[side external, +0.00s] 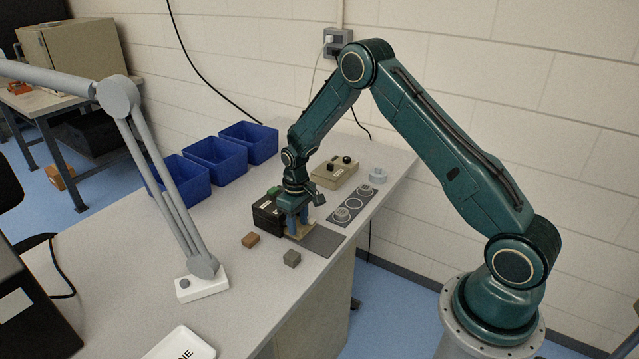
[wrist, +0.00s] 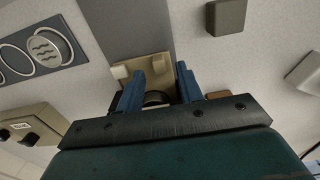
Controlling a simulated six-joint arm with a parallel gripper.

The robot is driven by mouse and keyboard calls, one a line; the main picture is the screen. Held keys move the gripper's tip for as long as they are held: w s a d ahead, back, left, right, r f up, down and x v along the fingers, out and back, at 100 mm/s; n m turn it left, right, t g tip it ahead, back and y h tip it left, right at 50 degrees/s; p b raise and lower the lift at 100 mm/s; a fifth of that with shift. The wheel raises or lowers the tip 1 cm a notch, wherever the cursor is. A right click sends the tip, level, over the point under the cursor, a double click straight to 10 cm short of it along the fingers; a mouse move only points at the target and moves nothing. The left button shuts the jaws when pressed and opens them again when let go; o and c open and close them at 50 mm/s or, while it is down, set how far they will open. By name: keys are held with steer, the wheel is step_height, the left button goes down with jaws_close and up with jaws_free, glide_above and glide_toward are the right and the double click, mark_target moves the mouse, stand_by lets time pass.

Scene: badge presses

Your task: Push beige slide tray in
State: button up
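The beige slide tray (side external: 303,235) sticks out from the front of the black badge press (side external: 268,213), toward a dark grey strip on the bench. In the wrist view the tray (wrist: 152,68) lies just beyond my fingers, with small raised pieces on it. A dark round part (wrist: 155,98) shows between the fingers. My gripper (side external: 298,228) points down over the tray, close to the press. In the wrist view its two blue fingers (wrist: 160,85) stand apart with nothing visibly clamped. Whether the fingertips touch the tray I cannot tell. My gripper hides part of tray and press.
A brown block (side external: 250,240) and a grey block (side external: 291,259) lie near the press. A dark panel with round marks (side external: 351,206) and a beige control box (side external: 335,173) stand behind. Several blue bins (side external: 215,159) and a lamp base (side external: 202,285) are left. The front bench is mostly clear.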

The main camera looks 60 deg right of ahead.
step_height(320, 180, up, 12)
steer(key=shift+r, duration=0.25)
stand_by(0.3)
stand_by(0.3)
step_height(320, 180, up, 7)
stand_by(1.1)
steer(key=shift+r, duration=0.1)
